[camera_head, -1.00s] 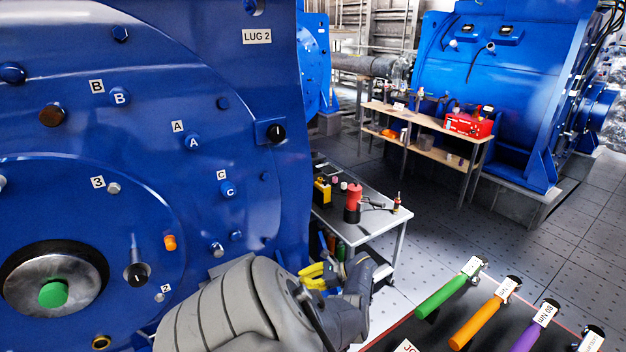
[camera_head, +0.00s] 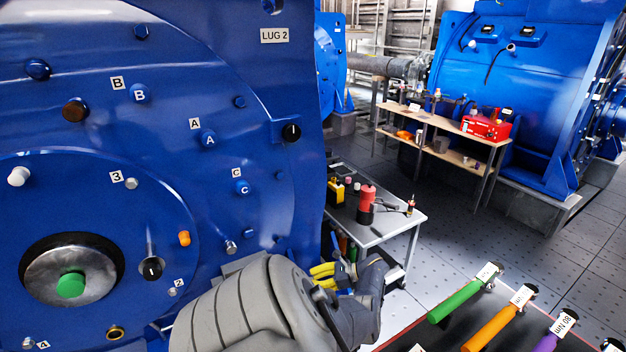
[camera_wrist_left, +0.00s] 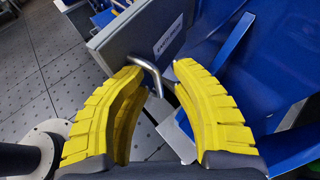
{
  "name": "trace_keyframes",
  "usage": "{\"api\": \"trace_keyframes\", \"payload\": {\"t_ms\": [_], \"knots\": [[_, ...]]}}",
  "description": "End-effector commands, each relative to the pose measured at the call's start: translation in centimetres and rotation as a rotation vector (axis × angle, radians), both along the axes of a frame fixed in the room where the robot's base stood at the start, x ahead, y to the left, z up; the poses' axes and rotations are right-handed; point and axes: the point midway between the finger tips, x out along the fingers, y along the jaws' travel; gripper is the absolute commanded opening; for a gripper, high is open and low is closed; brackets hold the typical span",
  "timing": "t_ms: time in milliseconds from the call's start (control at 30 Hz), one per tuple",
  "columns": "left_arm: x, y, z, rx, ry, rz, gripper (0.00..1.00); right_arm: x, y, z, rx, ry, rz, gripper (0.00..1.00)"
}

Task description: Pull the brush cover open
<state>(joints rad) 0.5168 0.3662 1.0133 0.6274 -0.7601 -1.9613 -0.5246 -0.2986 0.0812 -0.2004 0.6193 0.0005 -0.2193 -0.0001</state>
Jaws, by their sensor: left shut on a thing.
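My left gripper (camera_head: 326,274) is low in the head view, at the right edge of the big blue motor (camera_head: 215,75). In the left wrist view its two yellow fingers (camera_wrist_left: 150,88) are on either side of a bent metal handle (camera_wrist_left: 146,72), and it is shut on that handle. The handle is fixed to a grey panel with a white label, which appears to be the brush cover (camera_wrist_left: 125,35). In the head view my arm and the motor hide the cover and handle. My right gripper is in neither view.
A grey tool table (camera_head: 385,232) stands just beyond the gripper. Green, orange and purple torque tools (camera_head: 490,328) lie on a dark surface at the lower right. A wooden bench (camera_head: 440,122) and another blue machine (camera_head: 510,90) stand farther back. The tiled floor between is clear.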

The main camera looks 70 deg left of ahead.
Motion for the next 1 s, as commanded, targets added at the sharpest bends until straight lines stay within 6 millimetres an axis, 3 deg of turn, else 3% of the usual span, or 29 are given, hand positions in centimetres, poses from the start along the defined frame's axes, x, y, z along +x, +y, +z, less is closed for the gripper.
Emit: {"api": "trace_keyframes", "payload": {"t_ms": [33, 600, 1000], "knots": [[0.1, 0.6, 1.1, 0.016, 0.013, 0.002, 0.18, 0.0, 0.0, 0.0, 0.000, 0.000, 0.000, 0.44], [8.0, -3.6, 3.9, 0.002, 0.004, -0.001, 0.18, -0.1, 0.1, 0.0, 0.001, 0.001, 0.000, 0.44], [9.6, -4.5, 4.5, 0.000, 0.003, 0.000, 0.18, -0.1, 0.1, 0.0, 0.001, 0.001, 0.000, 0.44]]}}
